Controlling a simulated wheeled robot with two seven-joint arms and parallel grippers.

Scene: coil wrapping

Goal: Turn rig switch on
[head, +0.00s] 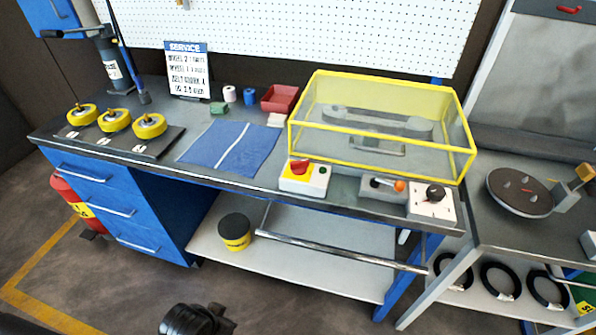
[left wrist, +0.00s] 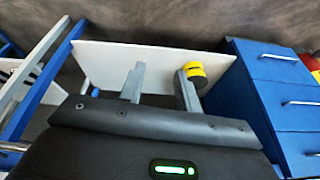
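A white switch box with a red knob on a yellow plate (head: 300,170) and a green button stands at the bench's front edge in the head view. To its right are a grey unit with an orange-tipped lever (head: 385,186) and a white box with a black knob (head: 433,199). No label shows which is the rig switch, and the knob settings are too small to read. My left gripper (left wrist: 158,80) is open and empty in the left wrist view, over the bench's lower shelf area and away from the switches. My right gripper is not in view.
A yellow-framed clear cover (head: 460,165) encloses a belt rig behind the switches. A black-and-yellow can (head: 235,232) stands on the lower shelf. A side table (head: 500,233) stands at the right.

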